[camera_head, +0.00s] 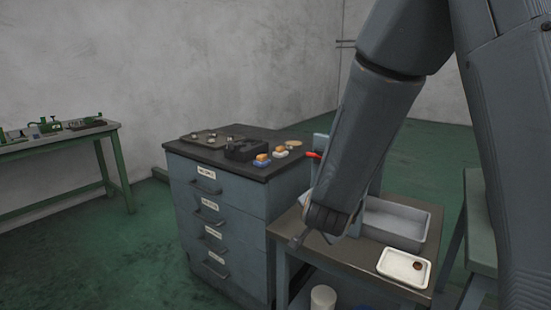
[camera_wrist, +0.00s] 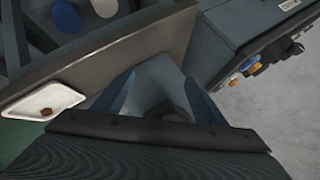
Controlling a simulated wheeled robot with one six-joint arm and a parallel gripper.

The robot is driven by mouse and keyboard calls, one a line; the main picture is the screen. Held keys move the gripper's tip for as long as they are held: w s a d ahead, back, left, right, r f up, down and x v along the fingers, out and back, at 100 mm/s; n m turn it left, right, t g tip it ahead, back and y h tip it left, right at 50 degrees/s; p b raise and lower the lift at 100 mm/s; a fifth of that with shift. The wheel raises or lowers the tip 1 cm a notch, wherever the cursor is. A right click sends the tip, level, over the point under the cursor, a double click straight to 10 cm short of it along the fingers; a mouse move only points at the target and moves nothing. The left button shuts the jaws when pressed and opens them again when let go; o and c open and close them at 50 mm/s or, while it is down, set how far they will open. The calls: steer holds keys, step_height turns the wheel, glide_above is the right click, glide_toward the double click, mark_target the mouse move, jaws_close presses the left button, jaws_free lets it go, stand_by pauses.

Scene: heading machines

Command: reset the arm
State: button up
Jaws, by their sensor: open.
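My arm reaches down from the upper right in the head view. My gripper (camera_head: 303,238) is at its lower end, over the near left part of a small side table (camera_head: 345,260). In the wrist view my gripper (camera_wrist: 160,92) shows its two blue-grey fingers spread apart. Nothing is visible between them. A white tray (camera_head: 392,271) with a small brown round piece (camera_head: 417,265) lies on the table, right of my gripper and apart from it. The tray also shows at the left in the wrist view (camera_wrist: 70,97).
A grey bin (camera_head: 420,232) stands behind the tray, partly hidden by my arm. A drawer cabinet (camera_head: 225,235) stands left of the table, with small parts and orange-topped blocks (camera_head: 262,158) on it. A green bench (camera_head: 60,139) is at far left. Green floor between is clear.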

steer(key=s+d+n+g, duration=0.2)
steer(key=s+n+g, duration=0.1)
steer(key=s, duration=0.6)
steer(key=s+d+n+g+p, duration=0.1)
steer(key=s+n+g, duration=0.3)
steer(key=s, duration=0.5)
steer(key=s+d+n+g+y, duration=0.1)
steer(key=s+d+n+g, duration=0.2)
steer(key=s, duration=0.6)
steer(key=shift+d+f+n+p, duration=0.15)
steer(key=shift+d+n+p, duration=0.2)
steer(key=shift+d+n, duration=0.3)
steer(key=shift+a, duration=0.15)
